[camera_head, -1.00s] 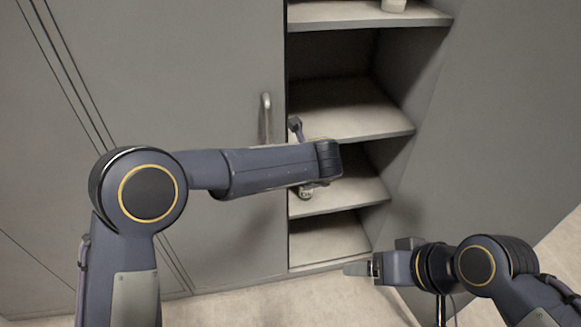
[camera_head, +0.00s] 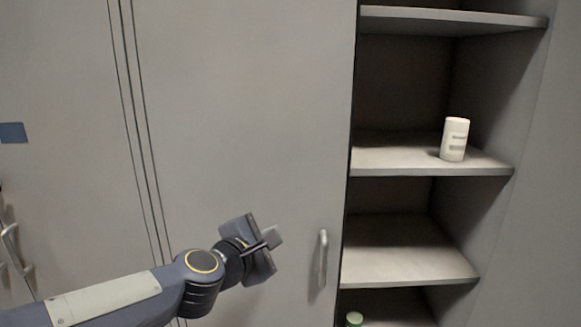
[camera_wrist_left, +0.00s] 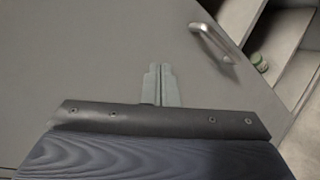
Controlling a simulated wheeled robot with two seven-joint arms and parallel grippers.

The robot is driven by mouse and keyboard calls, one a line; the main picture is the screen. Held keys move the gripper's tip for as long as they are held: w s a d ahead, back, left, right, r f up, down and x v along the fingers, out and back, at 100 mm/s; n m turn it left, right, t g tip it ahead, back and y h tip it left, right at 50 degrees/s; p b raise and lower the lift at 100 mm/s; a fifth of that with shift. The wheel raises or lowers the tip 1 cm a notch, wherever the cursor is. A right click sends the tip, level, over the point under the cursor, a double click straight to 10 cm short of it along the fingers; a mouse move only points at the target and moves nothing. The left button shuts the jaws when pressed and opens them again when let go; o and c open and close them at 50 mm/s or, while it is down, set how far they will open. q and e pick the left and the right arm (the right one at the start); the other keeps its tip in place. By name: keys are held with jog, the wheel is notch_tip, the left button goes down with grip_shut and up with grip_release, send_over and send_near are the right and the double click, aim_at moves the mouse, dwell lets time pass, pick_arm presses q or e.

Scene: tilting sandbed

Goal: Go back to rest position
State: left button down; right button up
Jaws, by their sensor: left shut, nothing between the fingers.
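My left gripper (camera_head: 275,237) is in front of the grey cabinet door (camera_head: 240,120), to the left of the door's handle (camera_head: 323,258) and apart from it. In the left wrist view its two fingers (camera_wrist_left: 158,84) are together with nothing between them. The handle also shows there (camera_wrist_left: 212,42), at the upper right. My right gripper is not in view.
An open shelf unit (camera_head: 435,172) stands to the right of the door. A white container (camera_head: 454,139) stands on one shelf, and a green-topped container (camera_head: 354,319) sits lower down. Another handle (camera_head: 12,245) is at the left edge.

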pick_arm(q)
jog(key=s+a+f+m+g+y, duration=0.1)
jog(key=s+a+f+m+g, duration=0.1)
jog(key=s+a+f+m, duration=0.3)
jog(key=s+a+f+m+g+y+p, duration=0.1)
jog(key=s+a+f+m+g, duration=0.2)
jog(key=s, duration=1.1)
jog(key=s+a+f+m+g+y, duration=0.1)
jog(key=s+a+f+m+g, duration=0.2)
jog(key=s+a+f+m, duration=0.5)
jog(key=shift+s+a+m, duration=0.35)
jog(key=shift+s+m, duration=0.65)
jog(key=shift+s, duration=0.25)
